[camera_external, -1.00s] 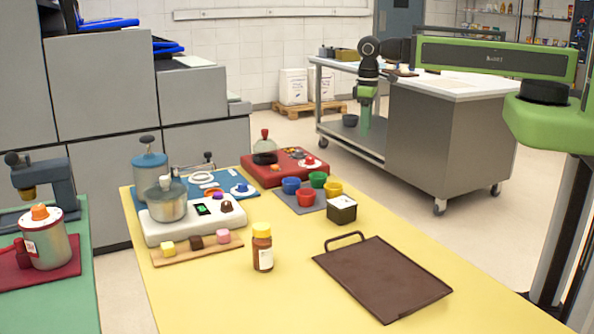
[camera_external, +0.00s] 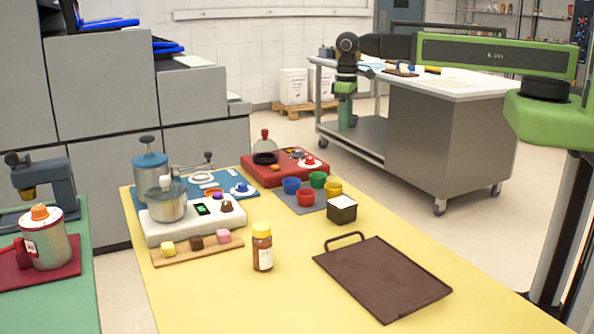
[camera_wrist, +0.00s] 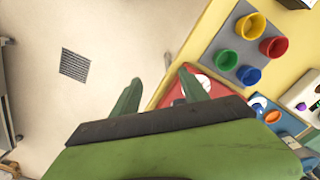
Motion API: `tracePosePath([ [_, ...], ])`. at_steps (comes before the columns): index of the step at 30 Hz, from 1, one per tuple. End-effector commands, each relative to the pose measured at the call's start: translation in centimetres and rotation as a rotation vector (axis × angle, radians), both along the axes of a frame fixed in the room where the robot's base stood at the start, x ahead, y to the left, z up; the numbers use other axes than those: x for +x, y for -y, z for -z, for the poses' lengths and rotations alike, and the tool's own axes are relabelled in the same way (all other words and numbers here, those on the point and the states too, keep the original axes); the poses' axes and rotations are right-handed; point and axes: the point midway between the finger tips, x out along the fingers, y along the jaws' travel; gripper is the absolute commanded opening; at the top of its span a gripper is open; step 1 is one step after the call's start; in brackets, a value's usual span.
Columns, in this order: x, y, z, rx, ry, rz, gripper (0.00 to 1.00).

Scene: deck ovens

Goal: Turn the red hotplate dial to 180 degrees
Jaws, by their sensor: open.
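The red hotplate (camera_external: 285,168) stands at the far edge of the yellow table, with a glass flask (camera_external: 265,150) on its left part. A dial with a red knob on a white disc (camera_external: 309,162) sits on its right part; its exact setting is too small to read. My gripper (camera_external: 346,125) hangs fingers down, empty, beyond and to the right of the hotplate and apart from it. In the wrist view my gripper (camera_wrist: 158,85) is open, with floor between its fingers. The red hotplate (camera_wrist: 222,89) shows there partly behind the right finger and palm.
Blue, red, green and yellow cups (camera_external: 305,198) on a grey mat stand near the hotplate. A black box (camera_external: 342,209), a bottle (camera_external: 262,247) and a brown tray (camera_external: 383,278) are nearer. A steel cart (camera_external: 440,140) stands behind.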

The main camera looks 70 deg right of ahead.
Motion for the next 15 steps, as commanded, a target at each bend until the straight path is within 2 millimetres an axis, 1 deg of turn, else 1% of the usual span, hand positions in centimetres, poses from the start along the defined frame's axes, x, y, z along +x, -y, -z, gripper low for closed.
tracePosePath([
  [1, 3.6, -1.0, -2.4, 0.0, 0.0, -0.001, 0.52],
  [3, 6.6, -2.5, -4.2, 0.0, 0.0, -0.008, 0.52],
  [6, 9.5, -4.9, -6.7, 0.0, 0.0, -0.033, 0.52],
  [8, 10.1, -6.0, -7.6, 0.0, 0.0, -0.048, 0.52],
  [10, 9.7, -6.7, -8.0, 0.0, 0.0, -0.059, 0.52],
  [15, 9.5, -7.0, -7.7, 0.0, 0.0, -0.064, 0.52],
])
